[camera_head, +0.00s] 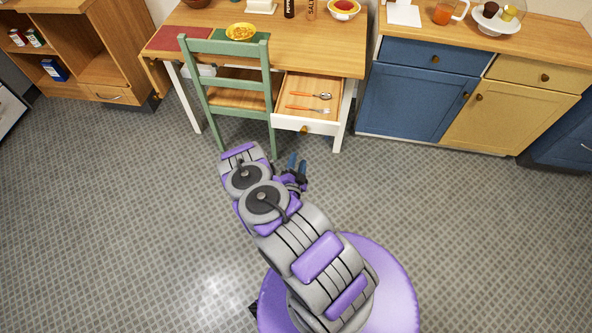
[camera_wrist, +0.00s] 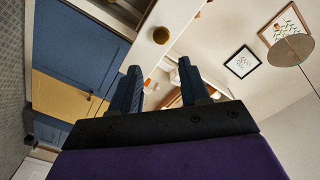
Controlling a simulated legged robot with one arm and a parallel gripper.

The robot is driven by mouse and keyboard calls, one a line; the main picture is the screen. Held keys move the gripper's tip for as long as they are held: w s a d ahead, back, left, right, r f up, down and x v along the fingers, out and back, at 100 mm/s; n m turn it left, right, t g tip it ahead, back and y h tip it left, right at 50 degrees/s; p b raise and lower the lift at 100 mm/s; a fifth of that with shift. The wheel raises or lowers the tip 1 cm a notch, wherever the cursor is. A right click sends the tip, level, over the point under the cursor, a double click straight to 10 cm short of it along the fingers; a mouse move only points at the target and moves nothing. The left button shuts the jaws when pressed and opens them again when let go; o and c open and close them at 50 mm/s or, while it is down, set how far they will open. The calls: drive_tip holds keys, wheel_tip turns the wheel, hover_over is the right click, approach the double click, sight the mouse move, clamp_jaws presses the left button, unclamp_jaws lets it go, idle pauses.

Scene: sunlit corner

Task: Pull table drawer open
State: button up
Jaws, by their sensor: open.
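The wooden table (camera_head: 330,55) stands at the top centre of the head view. Its drawer (camera_head: 308,126) is pulled out, and a spoon (camera_head: 325,96) and a fork (camera_head: 326,110) with orange handles lie inside. The drawer front, pale with a round yellow-brown knob (camera_head: 306,130), faces me. My gripper (camera_head: 297,162) is in front of and below the drawer, apart from it. In the wrist view my gripper (camera_wrist: 159,68) shows two dark blue fingers spread apart with nothing between them. The knob (camera_wrist: 160,35) appears beyond the fingertips on the pale drawer front (camera_wrist: 172,20).
A green chair (camera_head: 240,115) stands left of the drawer, close to it. Blue and yellow cabinets (camera_head: 410,98) are on the right. A wooden shelf unit (camera_head: 90,60) is at the left. The tiled floor (camera_head: 130,220) around me is clear.

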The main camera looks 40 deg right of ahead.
drive_tip(key=shift+v, duration=1.75)
